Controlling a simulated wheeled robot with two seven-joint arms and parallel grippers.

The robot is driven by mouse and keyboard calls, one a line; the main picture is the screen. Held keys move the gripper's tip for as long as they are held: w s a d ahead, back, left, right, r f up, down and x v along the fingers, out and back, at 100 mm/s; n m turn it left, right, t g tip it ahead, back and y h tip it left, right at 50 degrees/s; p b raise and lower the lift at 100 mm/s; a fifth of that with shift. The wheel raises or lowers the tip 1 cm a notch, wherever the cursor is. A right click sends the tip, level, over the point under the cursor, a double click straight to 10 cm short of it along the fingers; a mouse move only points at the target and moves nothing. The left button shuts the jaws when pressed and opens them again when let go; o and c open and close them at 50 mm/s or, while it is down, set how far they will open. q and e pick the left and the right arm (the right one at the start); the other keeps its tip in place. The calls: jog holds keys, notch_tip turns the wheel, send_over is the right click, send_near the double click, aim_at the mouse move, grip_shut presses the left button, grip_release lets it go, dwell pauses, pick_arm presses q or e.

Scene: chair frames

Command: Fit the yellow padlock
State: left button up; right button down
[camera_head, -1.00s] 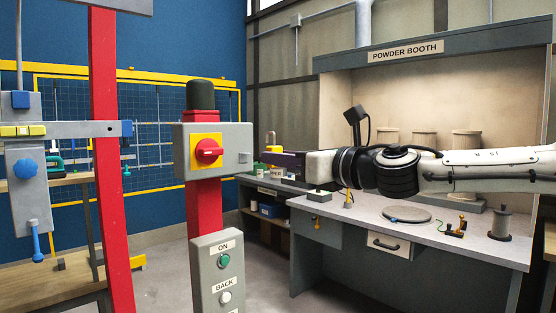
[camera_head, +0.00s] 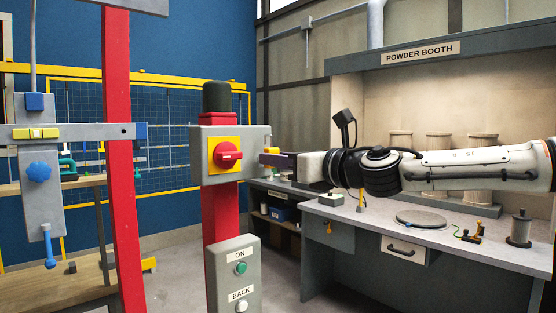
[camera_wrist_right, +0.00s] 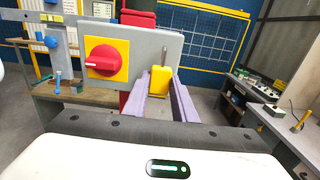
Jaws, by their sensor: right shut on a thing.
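The yellow padlock (camera_wrist_right: 159,78) is held between the purple fingers of my right gripper (camera_wrist_right: 160,88) in the right wrist view. A thin grey bar, seemingly its shackle, rises above it. In the head view a bit of the padlock (camera_head: 270,150) shows above the fingers of the right gripper (camera_head: 264,159). The grey switch box (camera_head: 252,140) has a red rotary knob (camera_head: 229,155) on a yellow plate. The fingertips overlap the box's right edge in the head view; I cannot tell whether they touch it. My left gripper is not in view.
The box is on a red post (camera_head: 221,215) above a grey ON/BACK button panel (camera_head: 233,262). A second red post (camera_head: 122,190) and a grey fixture with blue knobs (camera_head: 38,195) stand left. The powder booth bench (camera_head: 375,222) is under my right arm.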

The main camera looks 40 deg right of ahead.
jog(key=shift+f, duration=0.2)
dwell(0.6)
jog(key=shift+f+b, duration=1.75)
jog(key=shift+f, duration=0.3)
jog(key=c, duration=1.4)
grip_release()
jog(key=shift+c, duration=0.3)
jog(key=s+b, duration=0.2)
jog(key=s, duration=0.7)
jog(key=shift+d, duration=0.15)
